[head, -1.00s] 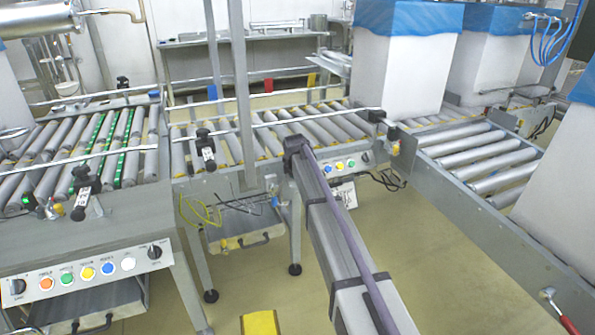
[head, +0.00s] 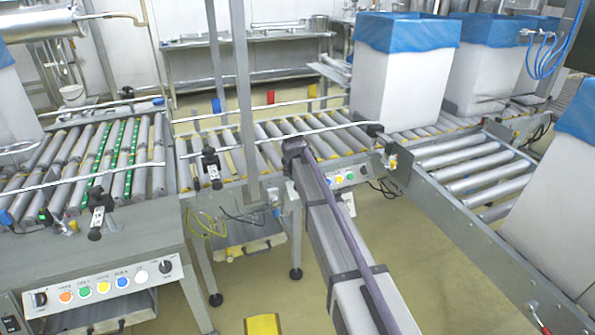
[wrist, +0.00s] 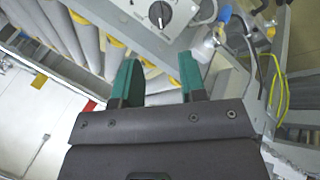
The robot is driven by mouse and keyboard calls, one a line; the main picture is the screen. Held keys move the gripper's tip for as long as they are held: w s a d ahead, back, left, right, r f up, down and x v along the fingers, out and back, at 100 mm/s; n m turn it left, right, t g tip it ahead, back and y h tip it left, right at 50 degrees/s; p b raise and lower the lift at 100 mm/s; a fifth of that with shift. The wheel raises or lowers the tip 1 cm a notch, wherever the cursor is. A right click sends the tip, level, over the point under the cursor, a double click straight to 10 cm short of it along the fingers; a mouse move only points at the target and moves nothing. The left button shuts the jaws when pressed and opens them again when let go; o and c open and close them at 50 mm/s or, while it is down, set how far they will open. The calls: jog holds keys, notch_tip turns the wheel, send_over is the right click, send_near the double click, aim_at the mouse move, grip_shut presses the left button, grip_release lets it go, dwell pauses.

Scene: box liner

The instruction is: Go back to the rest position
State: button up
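My gripper (wrist: 158,75) shows in the wrist view as two dark fingers with green pads. The fingers stand apart with nothing between them, so it is open and empty. Beyond the fingertips is a conveyor side panel with a round black knob (wrist: 160,14). In the head view my arm reaches from the bottom edge toward the roller conveyor; the gripper itself cannot be made out there.
White boxes with blue liners stand on the conveyors: one at centre right (head: 398,85), one behind it (head: 490,75), one at the right edge (head: 550,195). A button panel (head: 105,285) is at lower left. Floor (head: 410,270) shows between the conveyors.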

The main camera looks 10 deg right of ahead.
jog(key=s+d+f+m+g+y, duration=0.15)
jog(key=s+m+g, duration=0.7)
jog(key=s, duration=3.35)
notch_tip(320, 180, up, 21)
jog(key=w+m+t+p, duration=0.1)
jog(key=m+t+p, duration=0.1)
jog(key=p, duration=2)
jog(key=shift+w+d, duration=0.15)
jog(key=shift+d, duration=0.1)
jog(key=shift+t, duration=0.25)
